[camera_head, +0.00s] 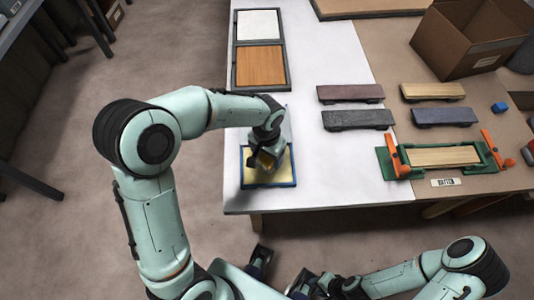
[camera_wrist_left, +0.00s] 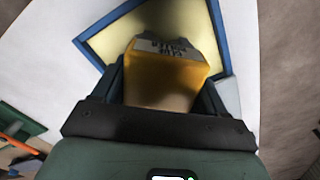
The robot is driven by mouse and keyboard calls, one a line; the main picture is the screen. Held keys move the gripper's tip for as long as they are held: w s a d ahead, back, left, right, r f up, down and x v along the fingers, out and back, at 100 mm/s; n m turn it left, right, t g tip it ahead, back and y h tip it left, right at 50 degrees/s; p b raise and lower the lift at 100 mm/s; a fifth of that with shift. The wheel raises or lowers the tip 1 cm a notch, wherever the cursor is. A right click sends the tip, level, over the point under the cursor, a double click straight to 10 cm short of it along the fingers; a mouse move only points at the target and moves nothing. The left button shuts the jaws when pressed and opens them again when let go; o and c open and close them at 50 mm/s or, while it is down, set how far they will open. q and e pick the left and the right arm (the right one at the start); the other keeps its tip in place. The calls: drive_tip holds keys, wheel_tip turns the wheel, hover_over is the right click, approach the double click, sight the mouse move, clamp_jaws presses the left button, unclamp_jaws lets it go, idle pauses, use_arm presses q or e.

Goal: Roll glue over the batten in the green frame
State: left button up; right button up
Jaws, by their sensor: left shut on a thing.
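The pale wooden batten (camera_head: 440,156) lies in the green frame (camera_head: 385,163) at the right of the work surface, with an orange clamp at each end. My left gripper (camera_head: 266,160) is over the blue-rimmed tray (camera_head: 270,186), far left of the batten. It is shut on a yellow-orange tool (camera_wrist_left: 165,78) with a grey lettered band, over the tray's pale yellow inside. The tool's working end is hidden, so I cannot tell whether it touches the tray. My right gripper (camera_head: 300,284) is low at the bottom edge, away from the table; its finger gap is unclear.
Several dark and wooden blocks (camera_head: 350,93) stand behind the green frame. Panels in dark frames (camera_head: 260,66) lie at the back left. An open cardboard box (camera_head: 470,40) and a small blue cube (camera_head: 499,107) are at the right. White surface between tray and green frame is clear.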

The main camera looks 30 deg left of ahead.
use_arm(q)
drive_tip(key=shift+f+b, duration=0.45)
drive_tip(key=shift+f, duration=0.2)
use_arm(e)
drive_tip(key=shift+s+f, duration=0.15)
drive_tip(key=shift+f, duration=0.35)
idle(1.0)
